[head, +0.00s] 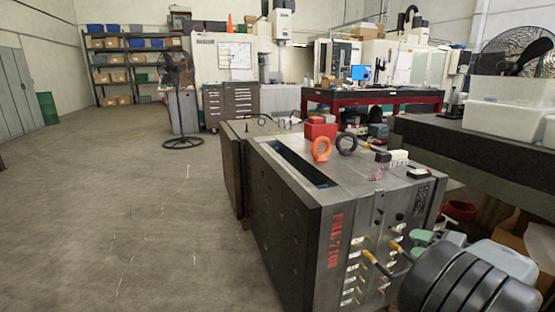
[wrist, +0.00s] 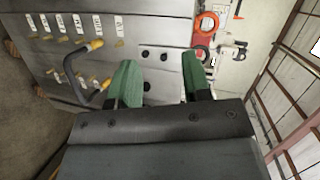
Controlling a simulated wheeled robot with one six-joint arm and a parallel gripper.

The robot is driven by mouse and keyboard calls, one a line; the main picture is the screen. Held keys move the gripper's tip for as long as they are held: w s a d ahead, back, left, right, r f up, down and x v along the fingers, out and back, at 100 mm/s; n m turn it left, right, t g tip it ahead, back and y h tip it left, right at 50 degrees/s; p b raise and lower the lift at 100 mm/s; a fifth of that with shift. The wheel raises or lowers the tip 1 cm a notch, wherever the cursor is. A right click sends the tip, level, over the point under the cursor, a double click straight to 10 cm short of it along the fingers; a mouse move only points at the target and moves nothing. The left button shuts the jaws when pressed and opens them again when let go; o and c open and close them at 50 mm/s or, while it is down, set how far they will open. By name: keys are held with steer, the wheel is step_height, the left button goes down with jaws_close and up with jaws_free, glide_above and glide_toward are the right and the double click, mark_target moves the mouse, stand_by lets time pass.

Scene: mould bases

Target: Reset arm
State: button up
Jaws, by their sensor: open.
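My gripper (wrist: 160,78) is open and empty, with its two green fingers apart in the wrist view. In the head view my arm shows at the lower right, close to the front face of the near mould base, with parts of the gripper hidden behind it. The near mould base (head: 338,258) is a large grey steel block with red lettering on its front. Its front face also fills the upper left of the wrist view (wrist: 165,30), beyond the fingers. A dark hose with yellow ends (wrist: 75,70) is on that face. I cannot tell the exact gap to the face.
An orange lifting ring (head: 321,149), a dark ring (head: 346,144) and a red box (head: 321,127) sit on top of the block. A dark table with clear bins (head: 500,105) stands at right. A black fan (head: 178,75) stands behind. The floor at left is clear.

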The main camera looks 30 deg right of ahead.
steer(key=w+a+r+n+g+y+p, duration=0.25)
steer(key=w+a+r+g+p, duration=0.35)
steer(key=a, duration=0.5)
steer(key=w+a+r+n+g+y+p, duration=0.1)
steer(key=w+a+r+n+g+p, duration=0.3)
steer(key=a+p, duration=0.6)
steer(key=s+a+r+n+h+p, duration=0.1)
steer(key=a+r+n+h+p, duration=0.1)
steer(key=a+r+n+p, duration=0.2)
steer(key=s+a+r+n+g+h+p, duration=0.1)
steer(key=s+a+r+n+h+p, duration=0.1)
steer(key=a+r+p, duration=0.8)
steer(key=a+n+h+p, duration=0.1)
steer(key=a+n, duration=0.1)
steer(key=a, duration=0.2)
steer(key=shift+a+h, duration=0.25)
steer(key=shift+h, duration=0.1)
